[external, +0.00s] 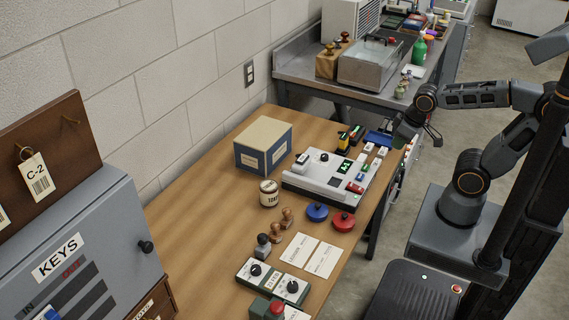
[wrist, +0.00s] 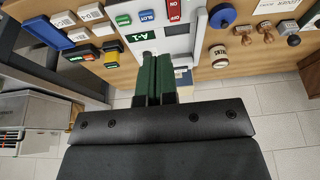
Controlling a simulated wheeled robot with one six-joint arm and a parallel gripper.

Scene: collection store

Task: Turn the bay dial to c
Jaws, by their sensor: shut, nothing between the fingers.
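My gripper (external: 408,130) is at the far right edge of the wooden table, beside the pale console. In the wrist view the green fingers (wrist: 154,60) are together and hold nothing, in front of the console's dark display reading A-1 (wrist: 137,37).
A key cabinet (external: 100,235) is at the left. Bare wood lies left of the tin.

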